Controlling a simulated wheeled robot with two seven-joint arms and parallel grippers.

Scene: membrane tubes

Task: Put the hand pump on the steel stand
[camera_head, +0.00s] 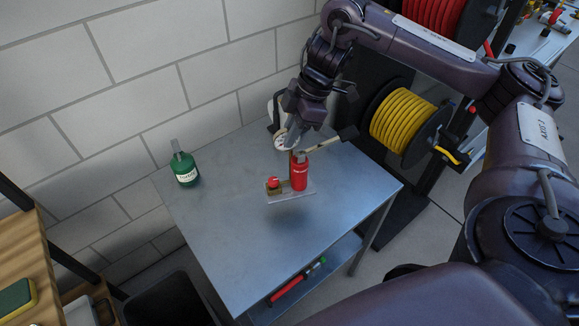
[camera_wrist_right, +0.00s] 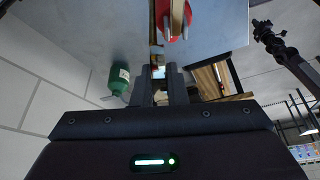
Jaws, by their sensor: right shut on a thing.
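The hand pump (camera_head: 300,173) has a red cylinder, a red knob, a white-faced gauge and a flat grey base plate. It is upright over the middle of the steel stand (camera_head: 223,256), with a dark shadow below its plate. I cannot tell whether the plate touches the top. My right gripper (camera_head: 293,140) is shut on the pump's upper part from above. In the right wrist view the red pump (camera_wrist_right: 175,22) shows beyond the fingertips (camera_wrist_right: 158,74), and the grip itself is partly hidden.
A green bottle (camera_head: 186,170) stands at the left back of the top. A yellow hose reel (camera_head: 404,122) is to the right. The stand's lower shelf holds a red tool (camera_head: 288,289). A white block wall (camera_head: 150,75) is behind. The front of the top is clear.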

